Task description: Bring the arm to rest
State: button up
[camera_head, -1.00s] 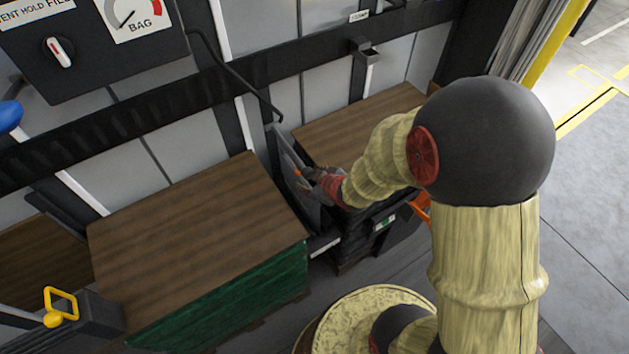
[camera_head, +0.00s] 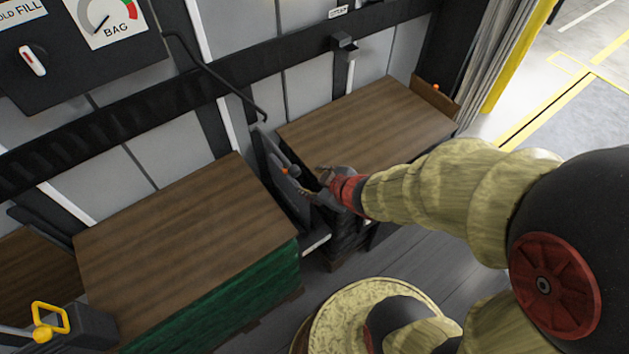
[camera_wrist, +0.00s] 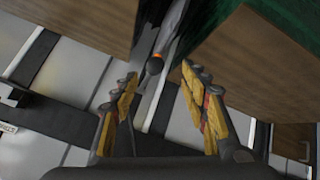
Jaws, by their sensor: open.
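My gripper (camera_head: 312,183) is at the end of my yellow-sleeved arm, in the gap between two brown-topped crates. In the wrist view my gripper (camera_wrist: 162,112) has its two yellow-padded fingers spread wide apart with nothing between them. A dark lever with an orange band and a round black knob (camera_wrist: 155,66) lies just beyond the fingertips, apart from them. In the head view the orange-marked lever (camera_head: 285,170) is just left of my gripper.
A brown-topped green crate (camera_head: 180,225) is left of the gap; another brown top (camera_head: 365,125) is to the right. A dark rail (camera_head: 150,110) and a panel with a dial (camera_head: 105,20) line the wall. A yellow handle (camera_head: 50,320) stands at lower left. Open floor (camera_head: 590,105) lies at the upper right.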

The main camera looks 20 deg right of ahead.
dwell(0.4)
jog(key=s+d+r+m+g+h, duration=0.1)
jog(key=s+d+m+g+h, duration=0.45)
jog(key=s+d, duration=0.3)
jog(key=s+a+r+m+t+y+p, duration=0.1)
jog(key=s+a+r+y, duration=0.1)
jog(key=a+r, duration=0.3)
jog(key=s+a+r+m+t+y+p, duration=0.1)
jog(key=a+r, duration=0.4)
jog(key=r, duration=0.9)
jog(key=shift+s+a+r+y, duration=0.25)
jog(key=shift+s+y, duration=0.2)
jog(key=shift+s, duration=0.65)
jog(key=shift+c, duration=0.4)
